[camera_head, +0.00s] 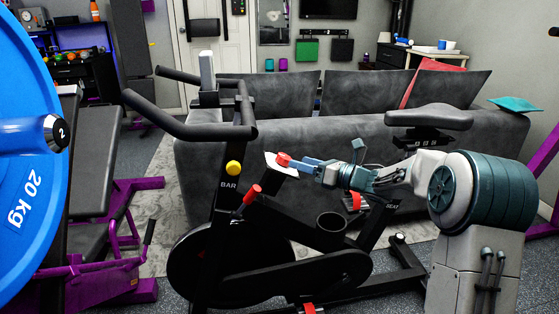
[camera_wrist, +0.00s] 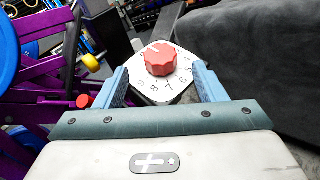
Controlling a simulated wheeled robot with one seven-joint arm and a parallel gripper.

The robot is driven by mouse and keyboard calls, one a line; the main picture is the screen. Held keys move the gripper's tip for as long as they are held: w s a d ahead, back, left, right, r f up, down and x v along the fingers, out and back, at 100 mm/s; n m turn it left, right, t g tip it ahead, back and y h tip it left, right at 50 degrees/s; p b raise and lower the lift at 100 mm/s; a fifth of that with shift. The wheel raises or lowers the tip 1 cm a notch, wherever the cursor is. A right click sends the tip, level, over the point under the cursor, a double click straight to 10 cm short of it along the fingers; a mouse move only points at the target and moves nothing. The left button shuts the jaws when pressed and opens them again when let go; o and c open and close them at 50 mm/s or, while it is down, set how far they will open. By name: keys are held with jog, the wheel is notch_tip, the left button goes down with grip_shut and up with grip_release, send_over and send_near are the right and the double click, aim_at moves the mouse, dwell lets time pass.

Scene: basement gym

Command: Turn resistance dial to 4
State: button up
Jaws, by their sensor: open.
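The resistance dial is a red fluted knob (camera_wrist: 160,59) on a white plate (camera_wrist: 150,93) with black numbers around it. In the wrist view a pale mark shows near the knob's upper left edge; the numbers along the near and right sides are partly legible, and which number it points at is unclear. In the head view the red dial (camera_head: 284,159) sits on the exercise bike's frame. My gripper (camera_wrist: 160,72) is open, with a blue finger on each side of the plate's near part and the knob between and slightly beyond the tips. In the head view my gripper (camera_head: 305,164) is right beside the dial.
The bike's handlebar (camera_head: 190,130), yellow knob (camera_head: 234,168) and red-handled lever (camera_head: 252,194) are left of the dial. The bike seat (camera_head: 430,117) is at right. A grey sofa (camera_head: 330,110) stands close behind. A blue weight plate (camera_head: 35,215) fills the left edge.

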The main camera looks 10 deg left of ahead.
aim_at(279, 156)
jog(key=b+x, duration=0.1)
jog(key=x, duration=0.7)
jog(key=shift+w+a, duration=0.1)
jog(key=shift+a, duration=0.15)
jog(key=c, duration=1)
